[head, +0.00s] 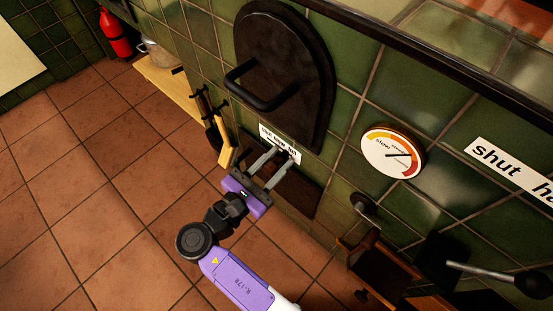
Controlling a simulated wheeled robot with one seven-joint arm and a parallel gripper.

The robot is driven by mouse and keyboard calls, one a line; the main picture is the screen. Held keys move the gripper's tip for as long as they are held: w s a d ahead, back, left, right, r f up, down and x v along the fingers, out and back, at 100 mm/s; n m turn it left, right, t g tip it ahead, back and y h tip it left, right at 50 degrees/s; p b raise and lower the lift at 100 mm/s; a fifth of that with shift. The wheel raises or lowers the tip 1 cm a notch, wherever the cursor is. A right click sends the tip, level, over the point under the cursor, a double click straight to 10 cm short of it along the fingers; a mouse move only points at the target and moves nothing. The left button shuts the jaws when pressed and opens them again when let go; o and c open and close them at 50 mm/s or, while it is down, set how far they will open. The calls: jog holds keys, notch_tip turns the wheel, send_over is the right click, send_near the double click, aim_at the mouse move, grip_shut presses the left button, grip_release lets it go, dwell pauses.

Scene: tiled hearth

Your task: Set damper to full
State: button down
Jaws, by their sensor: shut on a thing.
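My gripper (288,158) has both grey fingers against the wall below the black arched door and is shut on a small dark part there, mostly hidden by the fingertips. A small white label (279,143) with tiny lettering sits just above the fingertips; I cannot read it surely. A dark plate (302,198) lies behind and below the fingers. At right a larger white label (515,168) reads "shut" and "ha", cut off by the picture edge. Below it a metal lever (488,272) with a black ball knob sticks out, apart from my gripper. Neither control is plainly marked damper.
The black arched door (285,65) has a bar handle (262,88) standing out above my gripper. A round dial (393,151) is on the green tiles. Tools (212,118) hang at left. A red extinguisher (115,34) stands far back. The terracotta floor (100,190) is clear.

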jog(key=p, duration=0.1)
jog(key=s+d+p, duration=0.1)
jog(key=p, duration=0.1)
jog(key=shift+s+d+f, duration=0.1)
jog(key=shift+s+d, duration=0.05)
jog(key=shift+d, duration=0.15)
jog(key=c, duration=1)
grip_release()
jog(key=shift+c, duration=0.2)
